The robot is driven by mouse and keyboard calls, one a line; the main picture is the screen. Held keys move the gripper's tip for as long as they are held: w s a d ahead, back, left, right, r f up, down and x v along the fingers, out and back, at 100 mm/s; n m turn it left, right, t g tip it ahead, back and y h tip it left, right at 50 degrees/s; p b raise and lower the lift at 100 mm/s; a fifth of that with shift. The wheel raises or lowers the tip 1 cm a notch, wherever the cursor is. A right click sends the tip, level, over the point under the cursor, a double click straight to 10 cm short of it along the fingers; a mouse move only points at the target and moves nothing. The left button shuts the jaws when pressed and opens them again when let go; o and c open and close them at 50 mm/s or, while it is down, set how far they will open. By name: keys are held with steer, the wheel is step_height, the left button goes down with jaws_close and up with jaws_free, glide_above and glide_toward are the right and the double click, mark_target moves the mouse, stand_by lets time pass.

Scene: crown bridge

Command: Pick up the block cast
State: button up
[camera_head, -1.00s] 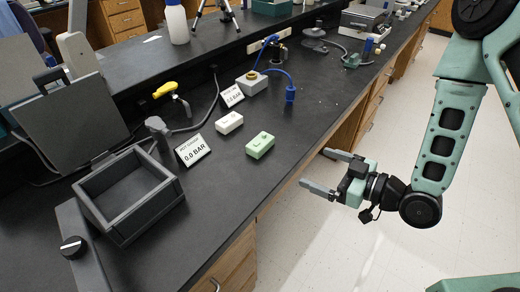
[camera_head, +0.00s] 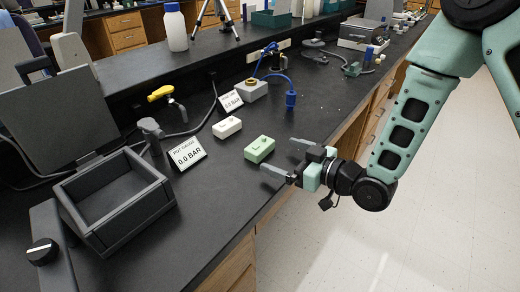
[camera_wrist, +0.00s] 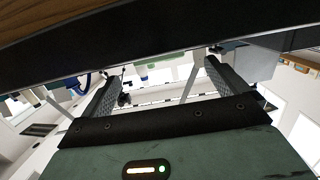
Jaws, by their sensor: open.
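Two small blocks lie on the black bench: a pale green one (camera_head: 259,149) and a white one (camera_head: 227,127) behind it to the left. Each has raised marks on top; I cannot tell from the frames which is called the block cast. My gripper (camera_head: 283,158) is open and empty at the bench's front edge, just right of the green block, its two fingers pointing left towards it and apart from it. In the wrist view, both fingers of my gripper (camera_wrist: 162,72) show spread with nothing between them.
A dark open-topped box (camera_head: 115,200) with a raised lid stands at the left. A gauge sign (camera_head: 187,152) reading 0.0 BAR stands left of the blocks. Behind are a yellow-handled valve (camera_head: 166,94) and a grey fitting (camera_head: 251,90) with blue hose. Bench in front of the blocks is clear.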

mark_target(267, 151)
steer(key=shift+f+x, duration=0.15)
steer(key=shift+x, duration=1.35)
steer(key=shift+f+x, duration=0.15)
steer(key=shift+x, duration=1.35)
steer(key=shift+d, duration=0.15)
steer(key=shift+c, duration=0.3)
steer(key=c, duration=1.1)
